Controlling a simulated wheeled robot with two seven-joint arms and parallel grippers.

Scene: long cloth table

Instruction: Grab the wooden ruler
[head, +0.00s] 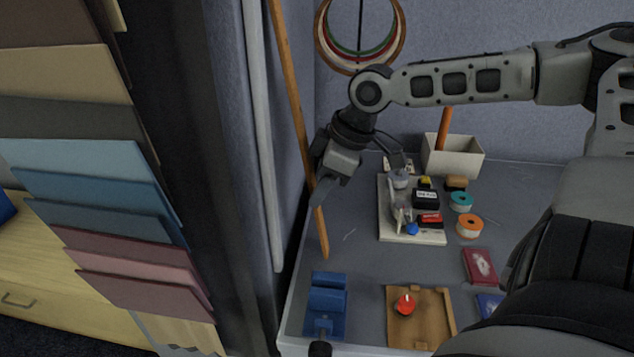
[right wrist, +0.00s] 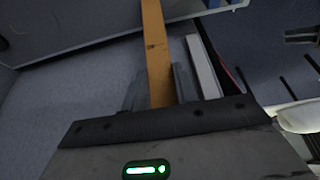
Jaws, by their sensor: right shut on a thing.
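The wooden ruler (head: 293,95) is a long, thin orange-brown strip. It stands nearly upright and slightly tilted at the left end of the table, close to the wall panel; its top runs out of the head view. My right gripper (head: 321,188) is shut on the ruler at its lower part, with the lower end reaching below the fingers over the table. In the right wrist view the ruler (right wrist: 156,50) runs between the two fingers (right wrist: 158,95) and away from the camera. My left gripper is not in view.
A white organiser (head: 412,238) with stamps and small items stands right of the gripper. A blue holder (head: 325,304) and a wooden tray (head: 432,334) with a red knob sit at the front. Hoops (head: 361,68) hang behind. Fabric sample boards (head: 85,180) are at left.

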